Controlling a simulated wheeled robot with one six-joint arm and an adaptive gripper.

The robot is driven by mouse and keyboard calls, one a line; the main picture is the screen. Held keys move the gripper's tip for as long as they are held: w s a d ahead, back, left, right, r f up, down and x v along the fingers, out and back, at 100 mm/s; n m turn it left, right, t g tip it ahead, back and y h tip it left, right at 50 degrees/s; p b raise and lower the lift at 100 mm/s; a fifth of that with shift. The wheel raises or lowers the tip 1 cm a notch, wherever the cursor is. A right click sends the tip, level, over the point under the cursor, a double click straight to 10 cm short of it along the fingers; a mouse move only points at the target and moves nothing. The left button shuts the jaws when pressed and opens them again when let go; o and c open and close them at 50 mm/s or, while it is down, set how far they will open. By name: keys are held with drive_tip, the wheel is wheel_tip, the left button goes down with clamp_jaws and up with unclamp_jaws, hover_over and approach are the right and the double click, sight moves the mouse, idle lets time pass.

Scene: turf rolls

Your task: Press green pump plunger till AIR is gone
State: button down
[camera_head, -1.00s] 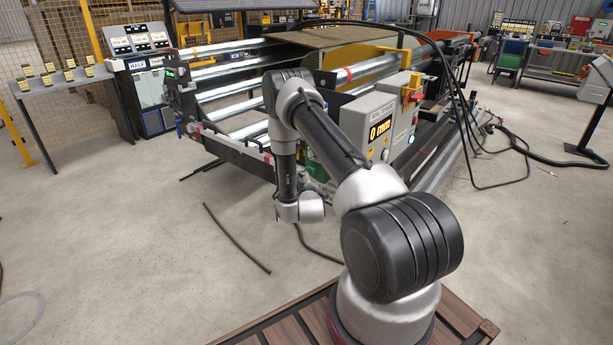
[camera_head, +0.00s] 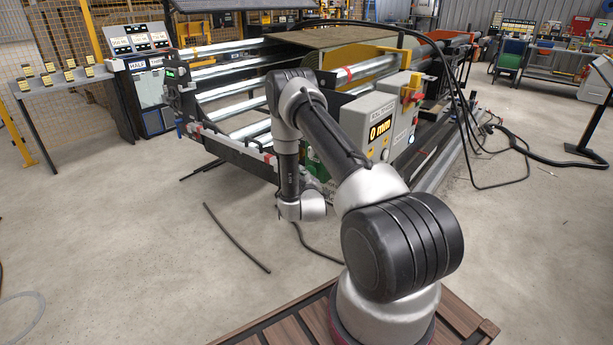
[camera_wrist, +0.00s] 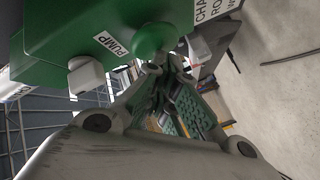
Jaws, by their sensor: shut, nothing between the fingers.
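In the wrist view, a green pump box (camera_wrist: 55,40) fills the upper left, with a white PUMP label on it. A rounded green plunger (camera_wrist: 152,38) sticks out beside the label. A pale square part (camera_wrist: 86,76) sits on the box left of the plunger. My gripper (camera_wrist: 153,70) is shut and empty, its tips right at the plunger's near end; I cannot tell whether they touch. In the head view, a bit of the green box (camera_head: 318,168) shows behind my arm, and my gripper is hidden there. No AIR sign is readable.
A grey control box (camera_head: 378,122) reading "0 mm" stands on the roller machine, close to the right of my forearm. Metal rollers (camera_head: 225,97) lie to the left. Black cables (camera_head: 462,110) hang at the right. The concrete floor at the front left is mostly clear.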

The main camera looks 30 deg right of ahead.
drive_tip(key=shift+s+a, duration=0.3)
drive_tip(key=shift+a, duration=0.5)
drive_tip(key=shift+s+a, duration=0.3)
drive_tip(key=shift+a, duration=0.45)
drive_tip(key=shift+a, duration=0.1)
drive_tip(key=shift+s+a, duration=0.3)
drive_tip(key=shift+a, duration=0.45)
drive_tip(key=shift+s+a, duration=0.25)
drive_tip(key=shift+a, duration=0.5)
drive_tip(key=shift+s+a, duration=0.3)
drive_tip(key=shift+a, duration=0.45)
